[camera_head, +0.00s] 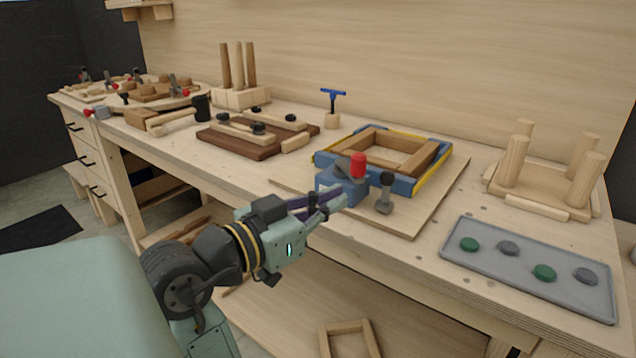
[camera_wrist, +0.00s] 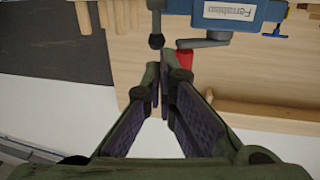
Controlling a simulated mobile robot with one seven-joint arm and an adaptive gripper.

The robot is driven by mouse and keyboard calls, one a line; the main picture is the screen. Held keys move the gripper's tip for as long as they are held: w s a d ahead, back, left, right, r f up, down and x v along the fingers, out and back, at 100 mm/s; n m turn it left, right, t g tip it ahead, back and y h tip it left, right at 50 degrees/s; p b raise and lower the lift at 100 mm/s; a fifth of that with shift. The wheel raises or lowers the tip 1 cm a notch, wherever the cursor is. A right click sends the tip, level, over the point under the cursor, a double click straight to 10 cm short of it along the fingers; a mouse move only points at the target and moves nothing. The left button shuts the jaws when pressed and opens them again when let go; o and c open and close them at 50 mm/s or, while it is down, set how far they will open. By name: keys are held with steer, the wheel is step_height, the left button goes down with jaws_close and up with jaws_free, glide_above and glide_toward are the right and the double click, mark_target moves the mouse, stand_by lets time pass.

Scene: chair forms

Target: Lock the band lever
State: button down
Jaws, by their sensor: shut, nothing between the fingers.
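The band clamp (camera_head: 403,184) has blue corners and a yellow band around a square wooden frame (camera_head: 372,141). At its front corner is a blue block (camera_head: 335,183) with a red-ended handle (camera_head: 358,166). A dark grey lever with a round knob (camera_head: 385,192) stands upright just right of it. I cannot tell which is the band lever. In the wrist view, the labelled blue block (camera_wrist: 236,11), red end (camera_wrist: 184,58) and dark knob (camera_wrist: 156,41) sit beyond my fingertips. My gripper (camera_head: 335,200) is shut and empty, just in front of the block, also in the wrist view (camera_wrist: 160,76).
The clamp rests on a thin board (camera_head: 437,205) on the workbench. A grey tray (camera_head: 509,261) with green and grey discs lies at right, before a wooden stool form (camera_head: 545,186). Clamped brown boards (camera_head: 233,141) and a mallet (camera_head: 178,121) lie to the left.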

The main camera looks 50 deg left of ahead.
mark_target(380, 176)
steer(key=w+p, duration=0.1)
steer(key=w, duration=0.7)
steer(key=shift+w+a+f+p, duration=0.15)
steer(key=shift+w+a+p, duration=0.05)
steer(key=shift+w+p, duration=0.2)
steer(key=shift+w+a+r, duration=0.1)
steer(key=shift+w+r, duration=0.2)
steer(key=shift+w, duration=0.1)
